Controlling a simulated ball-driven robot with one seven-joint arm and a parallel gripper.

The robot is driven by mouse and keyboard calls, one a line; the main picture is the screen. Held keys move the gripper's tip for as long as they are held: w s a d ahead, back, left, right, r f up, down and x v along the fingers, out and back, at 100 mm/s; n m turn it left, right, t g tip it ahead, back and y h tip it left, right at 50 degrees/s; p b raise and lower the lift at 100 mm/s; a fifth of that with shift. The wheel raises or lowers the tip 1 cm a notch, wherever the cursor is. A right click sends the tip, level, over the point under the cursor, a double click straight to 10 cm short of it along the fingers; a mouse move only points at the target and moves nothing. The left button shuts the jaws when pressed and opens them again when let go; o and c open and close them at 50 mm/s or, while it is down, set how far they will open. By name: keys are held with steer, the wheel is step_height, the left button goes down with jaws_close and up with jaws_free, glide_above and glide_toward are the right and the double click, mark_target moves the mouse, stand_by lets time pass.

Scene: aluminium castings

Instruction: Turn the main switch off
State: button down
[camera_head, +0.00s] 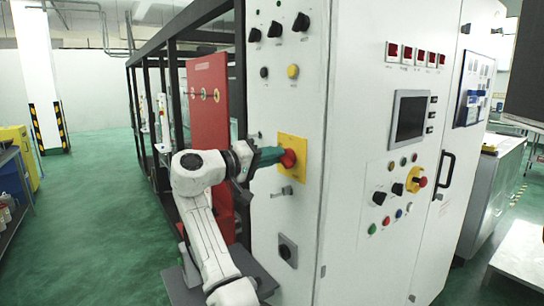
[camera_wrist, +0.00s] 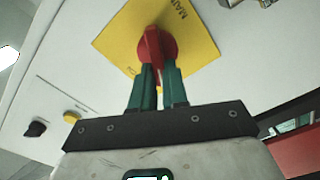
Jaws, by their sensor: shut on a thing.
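The main switch is a red rotary knob (camera_head: 288,158) on a yellow plate (camera_head: 299,146), on the narrow side face of the white cabinet. In the wrist view the red knob (camera_wrist: 155,47) sits at the middle of the yellow plate (camera_wrist: 115,38), which bears partly readable lettering starting "MAIN". My gripper (camera_head: 272,157) reaches the knob from the left in the head view. In the wrist view its two green fingers (camera_wrist: 158,75) are closed around the knob's grip, one on each side. The fingers hide part of the knob and of the plate's lettering.
Above the plate are a yellow button (camera_head: 293,71) and several black knobs (camera_head: 276,29). Below it are a small metal handle (camera_head: 283,191) and a black knob (camera_head: 287,251). A red panel (camera_head: 208,95) and a black frame (camera_head: 150,90) stand left, behind my arm. Green floor (camera_head: 95,230) at left is open.

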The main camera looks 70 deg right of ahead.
steer(key=c, duration=1.1)
jaws_free()
steer(key=shift+c, duration=0.2)
steer(key=b+v, duration=0.3)
steer(key=v, duration=0.8)
steer(key=s+a+f+n+t+y, duration=0.2)
steer(key=f+t, duration=0.1)
steer(key=f, duration=0.9)
steer(key=s+a+f+n+t+y, duration=0.2)
steer(key=a+f+n+t, duration=0.1)
steer(key=f, duration=0.9)
steer(key=s+a+f+n+t+y, duration=0.1)
steer(key=s+a+f+n+t, duration=0.15)
steer(key=f, duration=0.95)
steer(key=s+a+f+n+t+y, duration=0.2)
steer(key=s+a+f+n+y, duration=0.2)
steer(key=s+a+f+y, duration=0.6)
steer(key=s+a+f, duration=0.5)
steer(key=s+a, duration=0.3)
steer(key=shift+a, duration=0.35)
